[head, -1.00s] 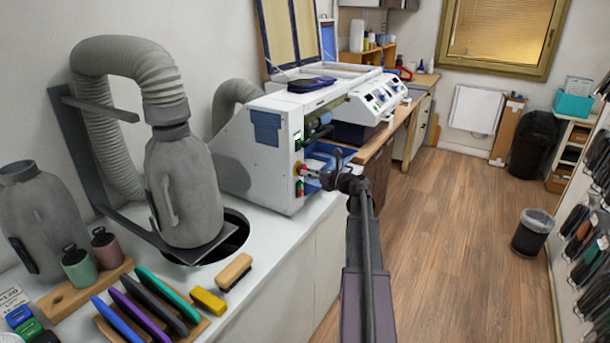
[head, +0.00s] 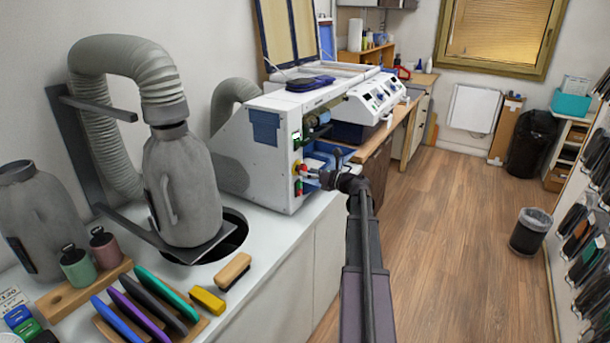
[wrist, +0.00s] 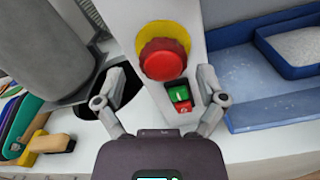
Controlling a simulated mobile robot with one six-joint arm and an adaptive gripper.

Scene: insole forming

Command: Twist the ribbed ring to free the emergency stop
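The emergency stop is a red mushroom button (wrist: 164,62) with a darker side edge, on a round yellow plate (wrist: 180,33) on the white machine's end panel. In the head view, the emergency stop (head: 299,168) is small on the near face of the machine. My gripper (wrist: 161,76) is open and empty in the wrist view. Its fingertips stand apart at the lower left and lower right of the red button, with no contact visible. My gripper (head: 321,178) is also just right of the panel in the head view.
Green and red switches (wrist: 180,99) sit just below the button, near the right finger. A blue tray (wrist: 290,65) lies to the right. A grey bottle-shaped hose vessel (head: 183,190) stands on the white counter at left.

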